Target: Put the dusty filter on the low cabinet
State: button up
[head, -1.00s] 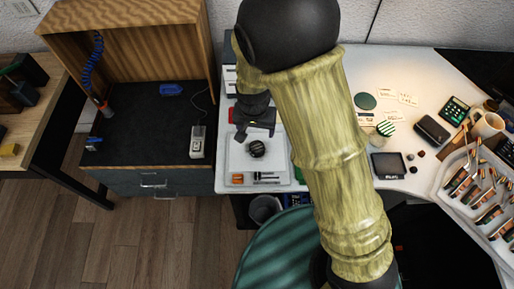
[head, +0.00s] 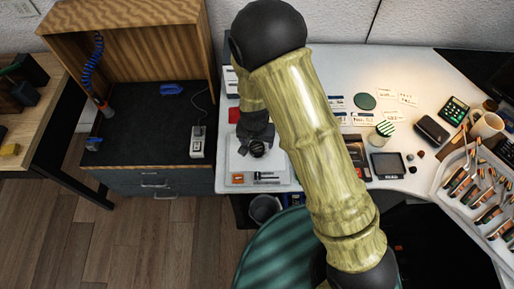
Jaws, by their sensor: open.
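A small round dark object, which looks like the dusty filter (head: 257,150), sits on a white tray (head: 240,168) on the white desk. My gripper (head: 257,143) is open and right over the filter's far side, hiding part of it. I cannot tell whether the fingers touch it. The low cabinet (head: 130,135) stands left of the desk, with a dark top and grey drawers. Its top has clear room in the middle.
A handheld meter (head: 197,141) and a blue item (head: 172,89) lie on the cabinet top. A wooden hood (head: 130,50) stands over its back. A black tablet-like device (head: 388,165) and a striped jar (head: 382,132) are right of my arm.

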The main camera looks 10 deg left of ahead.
aim_at(257, 147)
jog(key=shift+w+f+p, duration=0.15)
jog(key=shift+f+p, duration=0.05)
jog(key=shift+f, duration=1)
jog(key=shift+w+f+p, duration=0.15)
jog(key=shift+f, duration=1)
jog(key=c, duration=1.1)
jog(key=shift+c, duration=0.2)
notch_tip(257, 147, up, 10)
jog(key=shift+b, duration=0.35)
